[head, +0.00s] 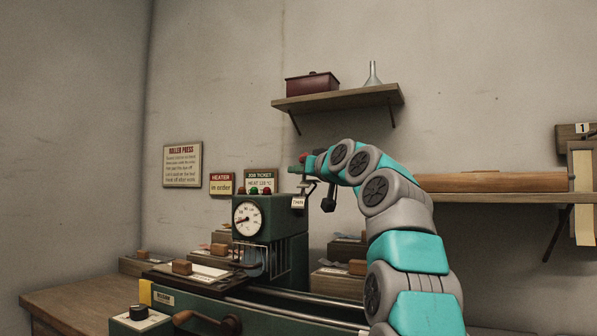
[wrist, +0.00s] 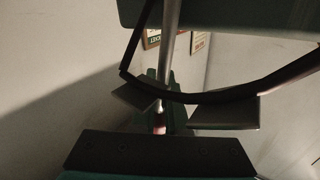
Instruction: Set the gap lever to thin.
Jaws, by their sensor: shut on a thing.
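The roller press (head: 282,225) is a dark green machine with a round white dial (head: 247,219) on its front. A thin upright lever with a red knob (head: 303,156) rises at the right side of its top. A small white tag (head: 298,202) hangs below it; its lettering is too small to read surely. My gripper (head: 308,164) is at the lever's upper end, shut on it. In the wrist view a grey metal rod (wrist: 169,45) runs down, with a pale reddish part (wrist: 159,121) below. The exact grip contact is hidden.
A wall shelf (head: 340,97) with a dark red box (head: 312,84) and a funnel (head: 373,75) is above my arm. Another shelf with a long roll (head: 490,182) is at right. A black handle (head: 329,199) hangs beside the press. Wooden-handled blocks lie around the base.

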